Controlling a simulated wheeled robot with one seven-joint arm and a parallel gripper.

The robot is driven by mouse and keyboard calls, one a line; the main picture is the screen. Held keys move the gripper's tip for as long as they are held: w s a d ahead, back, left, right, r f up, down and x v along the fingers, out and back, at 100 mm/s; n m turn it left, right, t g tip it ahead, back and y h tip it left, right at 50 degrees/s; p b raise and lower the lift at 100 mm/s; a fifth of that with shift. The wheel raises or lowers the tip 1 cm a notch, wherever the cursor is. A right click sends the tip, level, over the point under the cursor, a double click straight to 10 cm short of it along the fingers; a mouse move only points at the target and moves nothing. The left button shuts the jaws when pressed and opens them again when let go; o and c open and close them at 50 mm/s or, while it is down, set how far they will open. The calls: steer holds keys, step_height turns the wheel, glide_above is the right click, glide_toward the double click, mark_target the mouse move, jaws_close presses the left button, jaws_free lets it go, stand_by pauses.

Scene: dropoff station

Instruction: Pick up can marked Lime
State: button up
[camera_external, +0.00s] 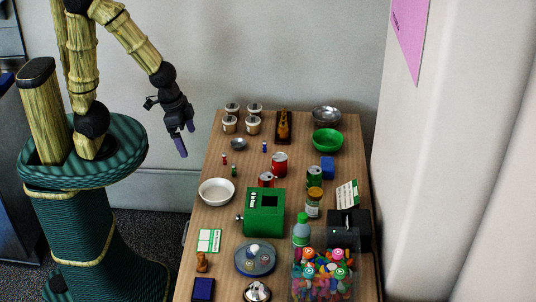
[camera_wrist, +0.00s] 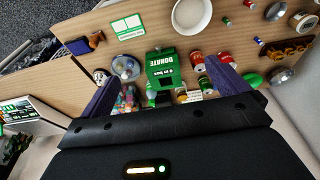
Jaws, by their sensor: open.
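A green can (camera_external: 314,177), its lettering too small to read, stands upright on the table right of two red cans. What looks like the same green can shows in the wrist view (camera_wrist: 205,83), beside the right finger. One red can (camera_external: 280,163) stands behind the other red can (camera_external: 265,180), which is partly hidden by the green box. I cannot read Lime on any can. My gripper (camera_external: 185,147) is open and empty, in the air by the table's left edge, well apart from the cans. Its purple fingers are spread wide in the wrist view (camera_wrist: 162,72).
A green donation box (camera_external: 264,222) stands left of a jar (camera_external: 313,203). A blue block (camera_external: 327,167) is close to the green can's right. A white bowl (camera_external: 216,192) is near the left edge. A green bowl (camera_external: 327,139) and several cups stand at the back.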

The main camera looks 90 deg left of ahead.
steer(key=shift+c, duration=0.2)
steer(key=c, duration=0.6)
